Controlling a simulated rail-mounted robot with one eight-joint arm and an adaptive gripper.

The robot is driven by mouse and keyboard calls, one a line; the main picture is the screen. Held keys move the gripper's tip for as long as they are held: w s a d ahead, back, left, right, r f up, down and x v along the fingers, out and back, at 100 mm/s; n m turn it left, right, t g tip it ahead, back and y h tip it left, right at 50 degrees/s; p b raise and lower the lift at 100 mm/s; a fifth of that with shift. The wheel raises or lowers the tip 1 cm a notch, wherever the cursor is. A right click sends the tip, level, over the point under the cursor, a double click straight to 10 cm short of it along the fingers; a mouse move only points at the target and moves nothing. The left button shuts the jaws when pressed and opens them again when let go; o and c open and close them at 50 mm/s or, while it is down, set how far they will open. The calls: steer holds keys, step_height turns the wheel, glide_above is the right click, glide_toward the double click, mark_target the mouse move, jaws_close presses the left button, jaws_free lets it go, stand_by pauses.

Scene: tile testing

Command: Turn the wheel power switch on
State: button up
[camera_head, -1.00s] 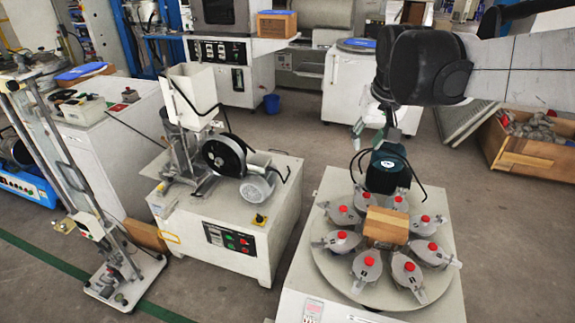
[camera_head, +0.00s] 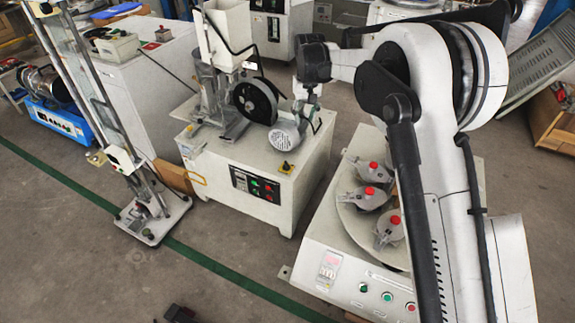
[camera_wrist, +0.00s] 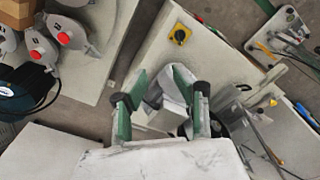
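The front panel (camera_head: 258,187) of the wheel machine carries several buttons. A second white machine with a round turntable and red-knobbed pots (camera_head: 368,193) stands close on the right, partly behind my arm. A tall metal stand (camera_head: 122,160) is on the left.

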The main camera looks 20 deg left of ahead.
steer(key=b, duration=0.1)
glide_above(287, 164)
step_height(287, 164, down, 10)
steer(key=r, duration=0.1)
steer(key=shift+n+g, duration=0.3)
steer(key=shift+n, duration=0.1)
step_height(287, 164, down, 14)
steer(key=b, duration=0.4)
steer(key=shift+s+f, duration=0.1)
steer(key=shift+f, duration=0.05)
jaws_close()
